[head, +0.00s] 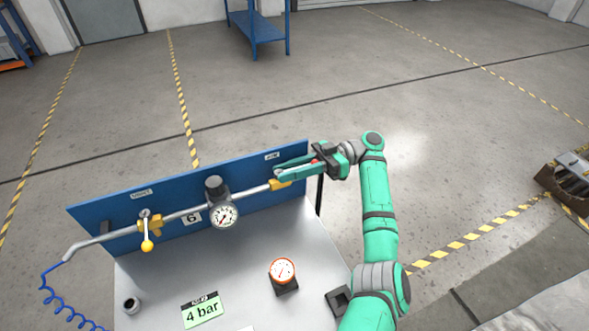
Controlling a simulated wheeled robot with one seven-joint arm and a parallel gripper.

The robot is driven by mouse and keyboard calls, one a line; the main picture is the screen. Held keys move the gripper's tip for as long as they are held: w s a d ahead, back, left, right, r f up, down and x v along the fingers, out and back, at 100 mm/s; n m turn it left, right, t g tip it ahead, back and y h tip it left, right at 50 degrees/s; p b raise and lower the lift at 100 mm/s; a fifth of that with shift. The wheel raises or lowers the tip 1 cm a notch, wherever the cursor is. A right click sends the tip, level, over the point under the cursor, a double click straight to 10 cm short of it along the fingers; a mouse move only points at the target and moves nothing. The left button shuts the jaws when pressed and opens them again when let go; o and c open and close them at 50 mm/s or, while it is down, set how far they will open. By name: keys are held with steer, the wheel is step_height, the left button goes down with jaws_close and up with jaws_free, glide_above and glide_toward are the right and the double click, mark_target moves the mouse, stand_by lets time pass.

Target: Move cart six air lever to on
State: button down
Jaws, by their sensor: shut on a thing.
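At the pipe's right end is a yellow valve body (281,184), below a small white label (272,156) too small to read surely. My green gripper (283,172) reaches in from the right at this valve, its fingers pointing left. It is shut on the valve's lever, which is mostly hidden by the fingers; a bit of red (315,161) shows between them. The lever's exact angle cannot be told.
A second valve with a yellow-knobbed lever (147,243) hanging down is at the left. A gauge under a dark regulator knob (214,188) sits mid-pipe. On the grey top stand an orange-rimmed gauge (283,271) and a "4 bar" card (201,310). Floor behind the cart is clear.

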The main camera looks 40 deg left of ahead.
steer(key=shift+f, duration=0.2)
stand_by(0.3)
steer(key=c, duration=1.9)
jaws_free()
steer(key=shift+o, duration=0.2)
steer(key=shift+r, duration=0.1)
